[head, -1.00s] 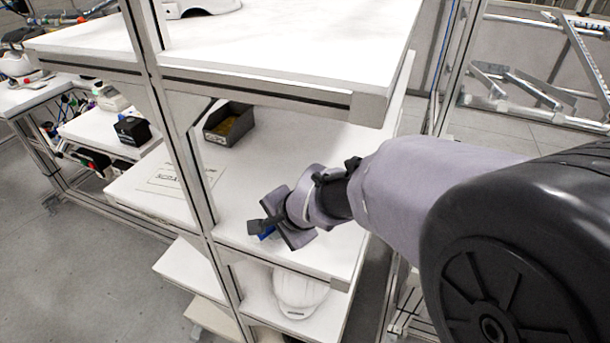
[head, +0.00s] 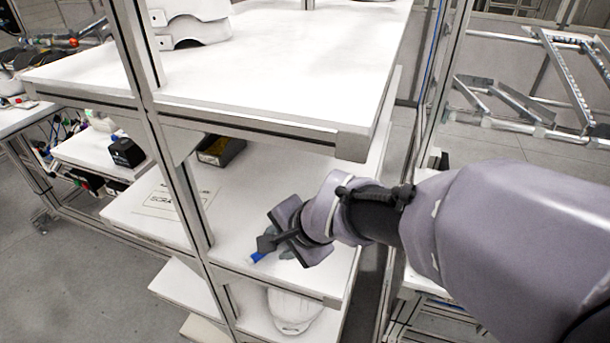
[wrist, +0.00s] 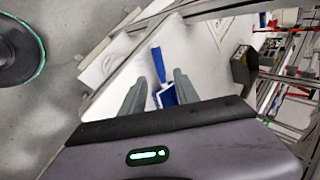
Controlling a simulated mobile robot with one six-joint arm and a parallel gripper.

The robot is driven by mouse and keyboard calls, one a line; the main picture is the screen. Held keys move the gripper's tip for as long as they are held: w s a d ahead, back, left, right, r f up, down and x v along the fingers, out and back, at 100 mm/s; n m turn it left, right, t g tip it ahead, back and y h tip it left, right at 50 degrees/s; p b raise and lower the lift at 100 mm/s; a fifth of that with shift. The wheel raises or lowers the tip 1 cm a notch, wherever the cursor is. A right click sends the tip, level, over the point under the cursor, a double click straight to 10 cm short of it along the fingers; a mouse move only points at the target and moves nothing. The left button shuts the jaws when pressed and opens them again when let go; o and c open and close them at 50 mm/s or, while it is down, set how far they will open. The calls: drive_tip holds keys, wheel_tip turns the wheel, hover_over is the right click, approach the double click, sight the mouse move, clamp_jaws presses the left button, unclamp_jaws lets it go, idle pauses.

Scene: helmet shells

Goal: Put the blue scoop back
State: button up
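The blue scoop (wrist: 159,66) lies on the white middle shelf (head: 235,215), near its front edge. In the wrist view its blue handle points away from me and its wider blue-and-white end (wrist: 167,97) is between my fingers. In the head view only a blue end (head: 257,257) shows beside my gripper; the rest is hidden behind it. My gripper (wrist: 158,92) is open, with one finger on each side of the scoop and visible gaps. In the head view my gripper (head: 268,243) is low over the shelf.
A dark bin (head: 222,151) with yellowish contents stands at the back of the shelf. A printed sheet (head: 176,200) lies to the left. An upper shelf (head: 270,60) overhangs, and a metal post (head: 185,195) stands at the front. A white helmet shell (head: 294,310) is below.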

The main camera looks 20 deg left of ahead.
drive_tip(key=s+d+r+n+t+h, duration=0.1)
drive_tip(key=s+d+r, duration=0.25)
drive_tip(key=d, duration=0.45)
drive_tip(key=s+d+r+h, duration=0.15)
drive_tip(key=d+r, duration=0.25)
drive_tip(key=d, duration=0.4)
drive_tip(key=s+d+f+t+h+b, duration=0.1)
drive_tip(key=s+d+f+b, duration=0.2)
drive_tip(key=s+d, duration=0.5)
drive_tip(key=shift+d+f+n+h, duration=0.35)
drive_tip(key=shift+d+f, duration=0.1)
drive_tip(key=shift+d, duration=0.55)
